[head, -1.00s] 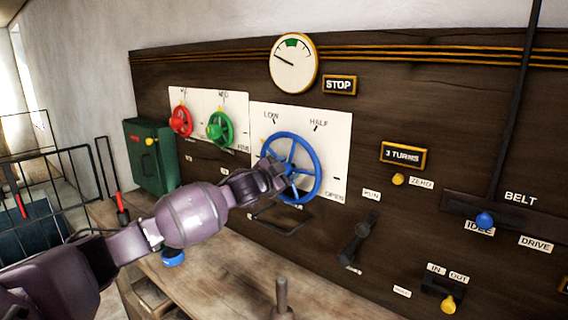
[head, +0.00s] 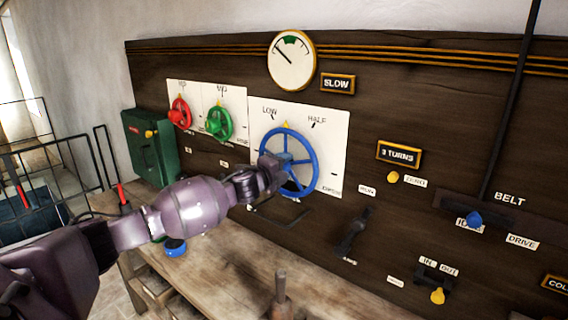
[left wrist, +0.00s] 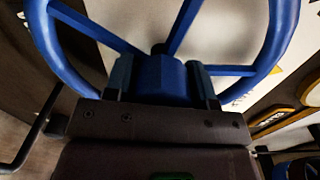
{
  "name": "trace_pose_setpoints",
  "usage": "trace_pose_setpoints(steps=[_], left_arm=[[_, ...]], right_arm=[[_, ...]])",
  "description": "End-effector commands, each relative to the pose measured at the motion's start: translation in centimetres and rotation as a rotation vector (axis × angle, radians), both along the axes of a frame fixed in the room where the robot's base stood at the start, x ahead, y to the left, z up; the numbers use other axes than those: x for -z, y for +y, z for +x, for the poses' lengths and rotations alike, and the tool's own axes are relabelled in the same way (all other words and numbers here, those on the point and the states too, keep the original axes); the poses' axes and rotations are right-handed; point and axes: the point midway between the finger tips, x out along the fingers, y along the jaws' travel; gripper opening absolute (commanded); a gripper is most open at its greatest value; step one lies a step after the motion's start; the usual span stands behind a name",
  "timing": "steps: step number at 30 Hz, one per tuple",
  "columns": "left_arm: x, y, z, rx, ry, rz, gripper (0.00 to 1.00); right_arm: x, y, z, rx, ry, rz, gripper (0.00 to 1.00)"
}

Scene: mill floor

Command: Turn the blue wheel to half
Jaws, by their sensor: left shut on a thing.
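The blue wheel (head: 315,166) is mounted on a white plate marked LOW, HALF and OPEN. Its yellow pointer (head: 286,125) stands near the top, between the LOW and HALF marks. My left gripper (head: 276,166) reaches in from the left and covers part of the wheel's left side and middle. In the left wrist view, my left gripper (left wrist: 161,82) has its fingers on both sides of a blue block at the middle of the wheel (left wrist: 280,38), where the spokes meet. My right gripper is not seen.
A round gauge (head: 292,60) and a sign reading SLOW (head: 338,84) are above. Red (head: 180,113) and green (head: 219,124) wheels are to the left. A dark lever (head: 355,232) is to the right. A wooden bench (head: 225,270) runs below.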

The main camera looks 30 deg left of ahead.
Motion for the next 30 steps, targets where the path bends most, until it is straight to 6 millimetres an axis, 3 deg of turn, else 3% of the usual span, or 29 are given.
trace_pose_setpoints(steps=[15, 30], left_arm=[[0.24, -0.04, -0.03, 0.001, -0.030, 0.424, 0.27], [0.34, -0.03, -0.04, 0.002, -0.042, 0.572, 0.27]], right_arm=[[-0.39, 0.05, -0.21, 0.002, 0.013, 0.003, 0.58], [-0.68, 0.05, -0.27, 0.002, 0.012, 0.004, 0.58]])
